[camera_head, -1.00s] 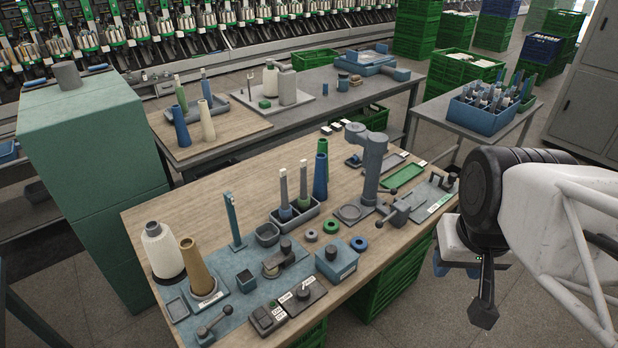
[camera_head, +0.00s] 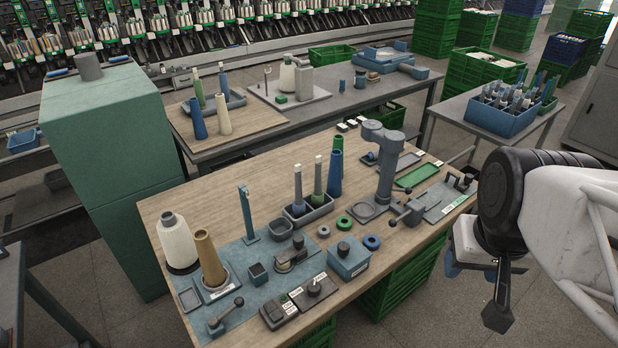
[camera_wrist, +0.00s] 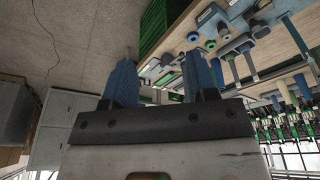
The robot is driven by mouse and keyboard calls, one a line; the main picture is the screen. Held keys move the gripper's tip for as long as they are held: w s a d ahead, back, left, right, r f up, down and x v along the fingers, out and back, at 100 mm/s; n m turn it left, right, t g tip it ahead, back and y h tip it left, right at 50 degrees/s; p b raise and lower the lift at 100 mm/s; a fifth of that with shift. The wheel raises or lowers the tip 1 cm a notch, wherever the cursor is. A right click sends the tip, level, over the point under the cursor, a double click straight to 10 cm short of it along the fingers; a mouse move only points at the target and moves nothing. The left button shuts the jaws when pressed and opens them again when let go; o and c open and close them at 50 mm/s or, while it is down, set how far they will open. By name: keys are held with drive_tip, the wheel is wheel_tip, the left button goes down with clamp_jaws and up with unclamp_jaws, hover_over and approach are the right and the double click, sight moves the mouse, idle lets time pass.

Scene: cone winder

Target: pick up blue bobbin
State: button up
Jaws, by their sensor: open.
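My gripper (camera_head: 472,268) hangs beyond the right side of the wooden worktable (camera_head: 205,205), partly hidden by my own arm. In the wrist view my gripper (camera_wrist: 159,75) has its two blue fingers well apart with nothing between them. A slim bobbin with a blue lower part (camera_head: 298,204) stands upright in a small grey tray (camera_head: 309,219) on the worktable. A similar bobbin with a green part (camera_head: 318,181) stands beside it. Taller blue (camera_head: 335,182) and green cones stand just behind the tray. My gripper is far from all of these.
A grey post fixture (camera_head: 384,170) rises between the tray and my arm. A blue box (camera_head: 349,258) and several rings lie in front. Green crates (camera_head: 402,280) stand under the table. A blue crate of bobbins (camera_head: 497,116) sits on the right-hand table. Floor beside my gripper is open.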

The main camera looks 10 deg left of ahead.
drive_tip(key=shift+w, duration=0.1)
drive_tip(key=w+a+r+m+g, duration=0.1)
drive_tip(key=w+a, duration=0.5)
drive_tip(key=w, duration=0.7)
drive_tip(key=w+a+m, duration=0.1)
drive_tip(key=w+a, duration=0.5)
drive_tip(key=w, duration=0.7)
drive_tip(key=w+a+f, duration=0.4)
drive_tip(key=w+a, duration=0.2)
drive_tip(key=a, duration=0.1)
drive_tip(key=w+a+f+m+g, duration=0.1)
drive_tip(key=w+a+f, duration=0.4)
drive_tip(key=w+a, duration=0.1)
drive_tip(key=w+a+f+m, duration=0.1)
drive_tip(key=w+a+f, duration=0.4)
drive_tip(key=w+a, duration=0.2)
drive_tip(key=shift+a+g, duration=0.3)
drive_tip(key=shift+a, duration=0.65)
drive_tip(key=shift+w+a+f, duration=0.15)
drive_tip(key=shift+a+f, duration=0.2)
drive_tip(key=shift+f, duration=1.3)
